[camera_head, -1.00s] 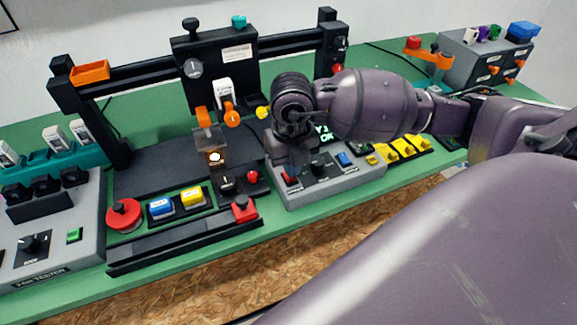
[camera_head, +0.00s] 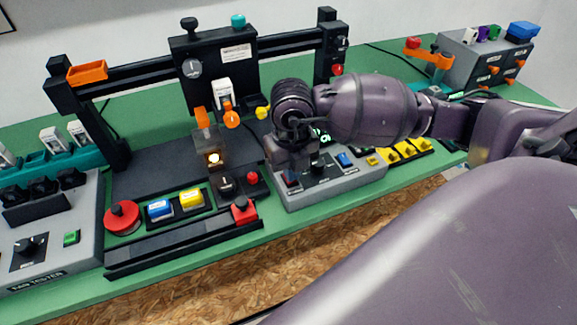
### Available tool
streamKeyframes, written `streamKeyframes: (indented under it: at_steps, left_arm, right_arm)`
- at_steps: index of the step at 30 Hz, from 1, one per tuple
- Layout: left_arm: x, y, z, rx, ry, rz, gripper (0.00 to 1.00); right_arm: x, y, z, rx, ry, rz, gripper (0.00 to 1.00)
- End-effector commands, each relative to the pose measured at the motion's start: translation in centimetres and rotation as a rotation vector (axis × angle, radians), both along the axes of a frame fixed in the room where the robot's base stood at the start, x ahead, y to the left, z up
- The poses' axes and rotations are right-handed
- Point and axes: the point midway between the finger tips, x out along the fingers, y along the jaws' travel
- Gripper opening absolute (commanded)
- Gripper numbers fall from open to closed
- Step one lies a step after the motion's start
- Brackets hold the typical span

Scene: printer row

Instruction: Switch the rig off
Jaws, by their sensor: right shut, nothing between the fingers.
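The rig is a black gantry (camera_head: 215,65) on a green bench, with a grey control box (camera_head: 350,182) at its front right. A red switch (camera_head: 290,180) sits at the left end of the box, partly hidden by my right gripper. A black knob (camera_head: 320,168) and a blue switch (camera_head: 344,159) are to its right. My right gripper (camera_head: 298,170) is shut and empty, pointing down over the red switch; I cannot tell whether it touches. A small screen with green text behind it is mostly covered. My left gripper is not in view.
A red mushroom button (camera_head: 122,217), a blue button (camera_head: 159,209) and a yellow button (camera_head: 191,199) line the front left. A lit clear block (camera_head: 212,157) stands near the middle. Yellow switches (camera_head: 402,150) are right of the box. A grey tester (camera_head: 45,245) stands far left.

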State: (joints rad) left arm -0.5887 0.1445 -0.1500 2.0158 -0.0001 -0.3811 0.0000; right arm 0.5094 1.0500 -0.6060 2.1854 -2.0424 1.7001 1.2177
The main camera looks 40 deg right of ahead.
Motion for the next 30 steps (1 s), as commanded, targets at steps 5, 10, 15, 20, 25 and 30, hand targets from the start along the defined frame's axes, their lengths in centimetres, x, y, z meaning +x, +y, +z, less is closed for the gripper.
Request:
streamKeyframes:
  at_steps: [5,10,15,20,25,30]
  left_arm:
    - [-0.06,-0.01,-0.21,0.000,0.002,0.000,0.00]
    - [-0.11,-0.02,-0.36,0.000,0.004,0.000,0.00]
    - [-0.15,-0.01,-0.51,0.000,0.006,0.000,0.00]
    - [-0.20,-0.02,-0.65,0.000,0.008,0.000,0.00]
    - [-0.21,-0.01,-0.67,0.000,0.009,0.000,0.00]
    - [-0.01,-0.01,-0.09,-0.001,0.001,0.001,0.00]
  right_arm:
    - [-0.01,-0.01,-0.28,0.000,0.001,0.000,0.00]
    - [-0.02,-0.01,-0.49,0.000,0.001,0.000,0.00]
    - [-0.02,-0.01,-0.70,0.000,0.001,0.000,0.00]
    - [-0.01,-0.01,-0.90,0.000,0.001,0.000,0.00]
    - [-0.03,0.00,-0.98,0.000,0.002,0.000,0.00]
    - [-0.02,-0.01,-0.35,0.000,0.000,-0.001,0.00]
